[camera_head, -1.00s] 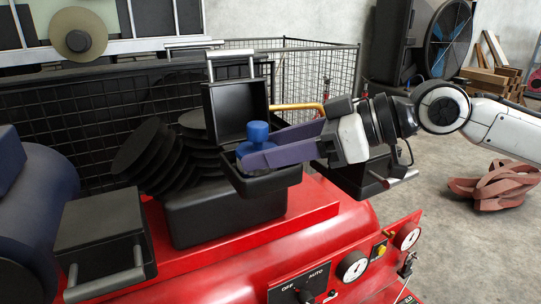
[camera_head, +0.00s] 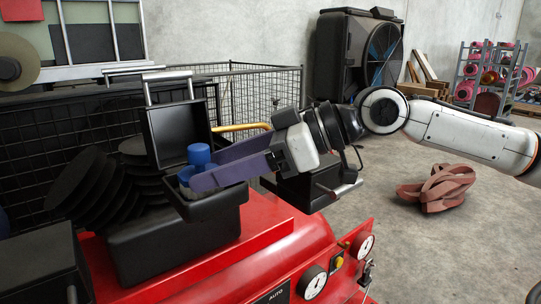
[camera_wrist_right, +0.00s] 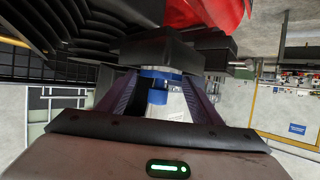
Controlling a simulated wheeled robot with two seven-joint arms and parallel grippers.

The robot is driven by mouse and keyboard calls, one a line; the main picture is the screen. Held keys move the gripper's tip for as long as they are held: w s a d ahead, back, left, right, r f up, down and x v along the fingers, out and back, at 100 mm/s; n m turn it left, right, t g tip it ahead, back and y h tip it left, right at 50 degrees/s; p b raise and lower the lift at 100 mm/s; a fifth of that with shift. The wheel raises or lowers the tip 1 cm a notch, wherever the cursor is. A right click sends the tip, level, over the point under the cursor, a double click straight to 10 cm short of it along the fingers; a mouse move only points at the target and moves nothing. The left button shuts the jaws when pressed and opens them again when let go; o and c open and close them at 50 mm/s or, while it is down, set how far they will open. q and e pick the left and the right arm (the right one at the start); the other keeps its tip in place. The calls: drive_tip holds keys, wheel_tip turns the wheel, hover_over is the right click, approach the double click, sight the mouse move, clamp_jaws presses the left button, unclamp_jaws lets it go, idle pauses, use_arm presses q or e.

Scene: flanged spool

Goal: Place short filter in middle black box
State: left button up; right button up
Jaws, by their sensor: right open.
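The short filter (camera_head: 199,156) has a blue cap and stands in the open middle black box (camera_head: 172,248), its lower part hidden by a finger and the box wall. In the right wrist view the filter (camera_wrist_right: 158,88) shows blue and pale bands between the fingers, in front of the black box (camera_wrist_right: 155,52). My right gripper (camera_head: 207,170) is open, with one purple finger on each side of the filter, reaching in over the box rim. Whether the fingers touch it, I cannot tell. My left gripper is in neither view.
The middle box's lid (camera_head: 180,133) stands raised behind the filter. A shut black box (camera_head: 40,270) is at left, another (camera_head: 305,185) at right behind my gripper. Black discs (camera_head: 85,190) and a wire cage (camera_head: 260,95) stand behind. A red machine (camera_head: 290,240) bears the boxes.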

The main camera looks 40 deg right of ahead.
use_arm(q)
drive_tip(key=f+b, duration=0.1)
drive_tip(key=b, duration=0.1)
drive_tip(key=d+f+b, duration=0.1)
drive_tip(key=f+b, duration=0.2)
drive_tip(key=b, duration=0.1)
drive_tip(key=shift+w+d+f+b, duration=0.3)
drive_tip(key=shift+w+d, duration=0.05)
use_arm(e)
drive_tip(key=v, duration=1)
drive_tip(key=shift+s+d+r, duration=0.15)
drive_tip(key=shift+s+d, duration=0.05)
drive_tip(key=shift+s, duration=0.1)
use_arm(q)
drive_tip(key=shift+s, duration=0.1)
